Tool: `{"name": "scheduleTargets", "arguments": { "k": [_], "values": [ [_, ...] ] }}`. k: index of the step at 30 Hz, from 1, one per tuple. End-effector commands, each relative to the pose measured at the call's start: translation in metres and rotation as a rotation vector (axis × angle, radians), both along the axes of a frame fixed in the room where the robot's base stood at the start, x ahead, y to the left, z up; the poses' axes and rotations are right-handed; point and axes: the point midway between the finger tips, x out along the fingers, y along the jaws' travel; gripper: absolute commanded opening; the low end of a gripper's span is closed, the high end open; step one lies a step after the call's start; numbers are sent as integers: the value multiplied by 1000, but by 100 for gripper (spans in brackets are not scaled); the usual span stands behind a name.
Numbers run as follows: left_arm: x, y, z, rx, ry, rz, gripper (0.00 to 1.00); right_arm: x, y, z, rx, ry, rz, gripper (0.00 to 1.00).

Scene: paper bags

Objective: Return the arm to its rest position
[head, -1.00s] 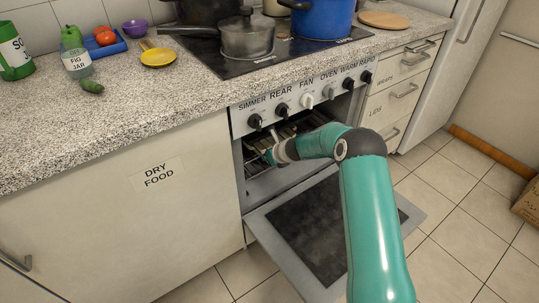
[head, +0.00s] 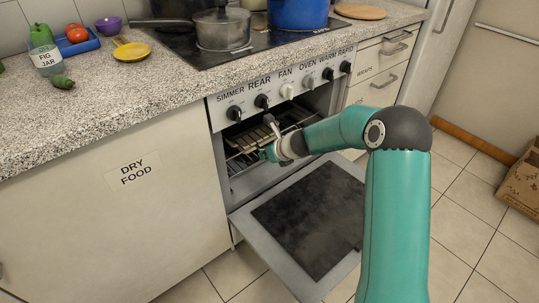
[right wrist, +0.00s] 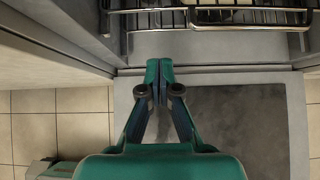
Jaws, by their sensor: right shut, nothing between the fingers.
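My right arm reaches from the lower right of the head view to the open oven. My right gripper (head: 266,152) is at the oven's mouth, in front of the rack, and partly hidden behind its own wrist. In the right wrist view the right gripper (right wrist: 158,82) has its fingertips together with nothing between them. It is over the lowered oven door (right wrist: 245,125), apart from the rack. The oven door (head: 310,215) hangs open and flat in the head view. My left gripper is in neither view now.
The oven rack (head: 245,150) shows inside the oven, and its wire front (right wrist: 240,18) crosses the top of the right wrist view. Stove knobs (head: 262,102) sit just above. A drawer unit (head: 372,85) stands to the right.

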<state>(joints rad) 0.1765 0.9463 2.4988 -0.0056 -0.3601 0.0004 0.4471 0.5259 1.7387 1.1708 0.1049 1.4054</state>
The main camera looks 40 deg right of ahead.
Motion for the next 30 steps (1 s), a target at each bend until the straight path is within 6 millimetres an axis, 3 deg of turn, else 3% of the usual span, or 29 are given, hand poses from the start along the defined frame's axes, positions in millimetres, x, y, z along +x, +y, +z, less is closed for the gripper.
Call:
{"name": "scheduleTargets", "arguments": {
  "k": [3, 11, 14, 19, 23, 26, 30],
  "values": [
    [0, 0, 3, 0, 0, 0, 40, -10, -1, 11, 1, 0, -1, 0],
    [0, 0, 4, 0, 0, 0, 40, -14, 2, 15, 1, 0, 4, 0],
    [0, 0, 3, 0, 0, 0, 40, -10, 17, 9, 10, 8, 31, 0],
    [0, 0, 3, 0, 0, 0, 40, -18, 76, -40, 44, 102, 142, 0],
    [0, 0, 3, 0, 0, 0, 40, -57, 137, -99, 0, 236, 346, 0],
    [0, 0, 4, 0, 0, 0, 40, -104, 180, -143, -104, 328, 607, 0],
    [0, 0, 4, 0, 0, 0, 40, -186, 231, -193, -309, 389, 1121, 0]
  ]
}}
